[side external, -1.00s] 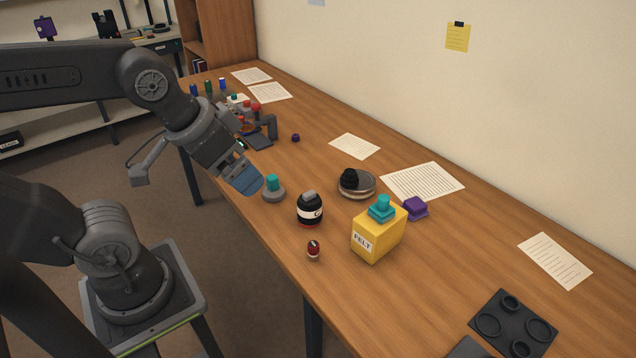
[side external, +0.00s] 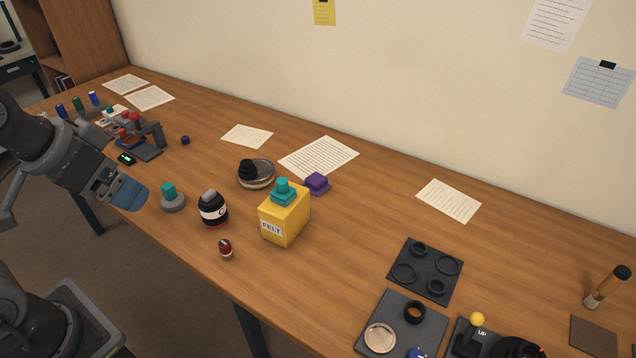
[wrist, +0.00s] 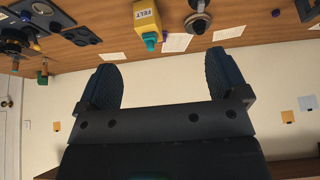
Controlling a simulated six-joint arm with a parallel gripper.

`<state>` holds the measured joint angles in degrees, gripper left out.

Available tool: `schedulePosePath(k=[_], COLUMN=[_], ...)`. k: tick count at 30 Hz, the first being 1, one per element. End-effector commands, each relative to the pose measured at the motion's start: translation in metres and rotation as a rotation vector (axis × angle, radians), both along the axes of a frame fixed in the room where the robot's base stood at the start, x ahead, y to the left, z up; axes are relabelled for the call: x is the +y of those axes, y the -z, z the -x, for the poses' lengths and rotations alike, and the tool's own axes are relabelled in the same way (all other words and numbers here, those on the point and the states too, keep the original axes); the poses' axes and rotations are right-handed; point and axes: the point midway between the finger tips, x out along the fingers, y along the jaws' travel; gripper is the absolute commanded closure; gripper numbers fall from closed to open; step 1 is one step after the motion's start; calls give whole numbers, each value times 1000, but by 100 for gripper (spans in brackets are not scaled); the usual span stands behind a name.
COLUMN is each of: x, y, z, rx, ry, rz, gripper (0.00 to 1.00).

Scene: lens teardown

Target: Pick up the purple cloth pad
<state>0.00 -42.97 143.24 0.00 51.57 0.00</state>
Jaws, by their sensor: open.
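The purple cloth pad (side external: 317,184) lies on the wooden table just behind the yellow felt box (side external: 284,218), beside a printed sheet. It has a small raised block on top. In the wrist view a small purple patch (wrist: 165,36) shows beside the yellow box and is probably the pad. My gripper (side external: 128,194) is at the left, over the table's front edge, well away from the pad. In the wrist view my gripper (wrist: 163,78) has its two dark fingers wide apart with nothing between them.
A teal-topped grey tool (side external: 172,200), a black jar (side external: 213,209) and a small red item (side external: 226,249) stand between my gripper and the box. A round dish (side external: 257,174) is left of the pad. Dark trays (side external: 425,271) lie at right; bare table separates them from the box.

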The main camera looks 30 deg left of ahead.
Motion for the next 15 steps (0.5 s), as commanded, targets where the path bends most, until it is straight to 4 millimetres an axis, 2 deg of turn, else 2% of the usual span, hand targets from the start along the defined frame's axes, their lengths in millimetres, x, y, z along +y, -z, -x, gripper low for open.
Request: schedulePosePath(k=[3, 7, 15], x=[0, 0, 0], y=[0, 0, -1], z=[0, 0, -3], rx=[0, 0, 1], ry=[0, 0, 1], rz=[0, 0, 0], gripper=[8, 19, 19])
